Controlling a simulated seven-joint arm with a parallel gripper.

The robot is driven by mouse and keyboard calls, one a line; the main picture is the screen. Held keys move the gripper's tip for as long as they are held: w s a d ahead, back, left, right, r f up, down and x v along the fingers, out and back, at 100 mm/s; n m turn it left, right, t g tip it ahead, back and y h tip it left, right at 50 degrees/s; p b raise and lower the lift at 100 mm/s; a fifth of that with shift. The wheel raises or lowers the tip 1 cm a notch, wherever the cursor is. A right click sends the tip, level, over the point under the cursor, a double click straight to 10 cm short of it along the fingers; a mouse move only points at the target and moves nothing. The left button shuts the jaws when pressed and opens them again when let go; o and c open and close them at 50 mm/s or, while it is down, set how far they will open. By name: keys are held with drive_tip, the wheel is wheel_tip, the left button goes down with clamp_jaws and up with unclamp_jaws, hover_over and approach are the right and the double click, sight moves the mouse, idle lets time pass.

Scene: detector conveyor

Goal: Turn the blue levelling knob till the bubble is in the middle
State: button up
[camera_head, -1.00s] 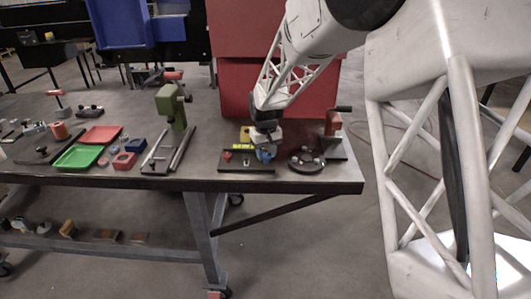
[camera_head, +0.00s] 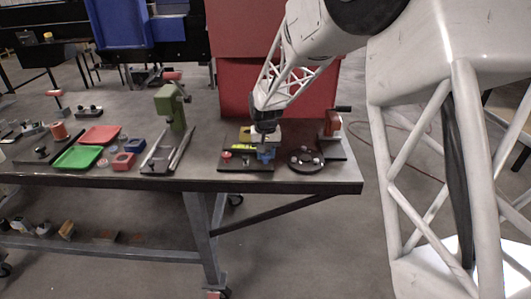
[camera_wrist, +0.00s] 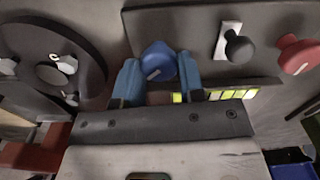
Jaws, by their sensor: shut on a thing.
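On the plate are a black knob (camera_wrist: 238,45) on a white slot and a red knob (camera_wrist: 297,54). A dark round dial (camera_head: 306,159) stands close on the right, with a red crank device (camera_head: 332,124) behind. A green press (camera_head: 171,105) stands to the left.

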sight(266, 154)
drive_tip(key=o, duration=0.9)
drive_tip(key=shift+r, duration=0.1)
drive_tip(key=shift+r, duration=3.85)
